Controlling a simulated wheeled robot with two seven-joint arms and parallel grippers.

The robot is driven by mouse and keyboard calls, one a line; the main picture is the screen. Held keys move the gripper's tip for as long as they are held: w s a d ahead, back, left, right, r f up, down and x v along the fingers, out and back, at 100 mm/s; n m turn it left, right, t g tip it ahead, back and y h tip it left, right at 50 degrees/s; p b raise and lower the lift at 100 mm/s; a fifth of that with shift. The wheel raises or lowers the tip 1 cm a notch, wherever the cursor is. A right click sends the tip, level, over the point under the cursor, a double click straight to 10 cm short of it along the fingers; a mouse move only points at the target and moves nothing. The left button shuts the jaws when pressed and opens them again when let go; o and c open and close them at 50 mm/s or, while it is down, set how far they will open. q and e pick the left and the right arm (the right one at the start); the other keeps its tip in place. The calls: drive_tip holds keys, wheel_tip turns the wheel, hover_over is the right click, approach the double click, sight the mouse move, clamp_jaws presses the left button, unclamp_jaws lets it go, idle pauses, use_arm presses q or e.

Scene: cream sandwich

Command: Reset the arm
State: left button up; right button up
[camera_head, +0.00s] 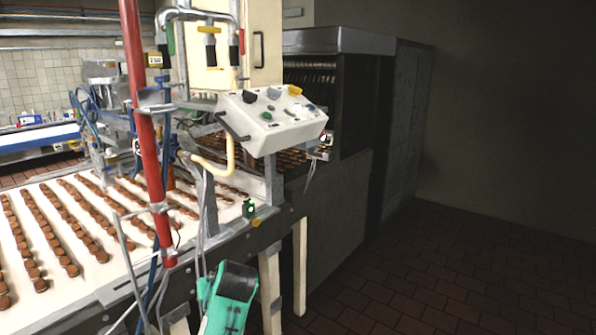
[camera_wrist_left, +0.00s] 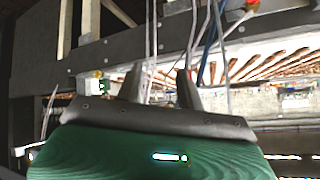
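My left gripper (camera_wrist_left: 160,82) shows in the left wrist view. Its two dark fingers stand apart with nothing held between them, so it is open. Its green body fills the bottom of that view. The fingers point towards the side of the conveyor machine, with its dark frame rail and hanging cables beyond them. In the head view a teal and black part of my arm shows at the bottom centre, in front of the machine's side. The fingertips cannot be made out there. My right gripper is in neither view.
A white conveyor belt (camera_head: 92,262) carries rows of round brown biscuits. A red post (camera_head: 147,130), cables and a white control box (camera_head: 270,120) with knobs stand at its near edge. A dark machine housing (camera_head: 345,130) is behind. The brown tiled floor (camera_head: 450,270) at right is clear.

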use_arm(q)
drive_tip(key=s+a+f+m+g+h, duration=0.2)
drive_tip(key=s+a+f+h, duration=0.1)
drive_tip(key=s+f, duration=1.45)
drive_tip(key=s+m+g+h, duration=0.2)
drive_tip(key=s+m, duration=0.2)
drive_tip(key=s, duration=2)
wheel_tip(320, 180, down, 33)
drive_tip(key=s+g, duration=0.1)
drive_tip(key=g, duration=0.1)
drive_tip(key=s+a+f, duration=0.3)
drive_tip(key=s+f, duration=1.5)
drive_tip(key=s, duration=0.1)
drive_tip(key=shift+a+g, duration=0.2)
drive_tip(key=shift+g, duration=0.2)
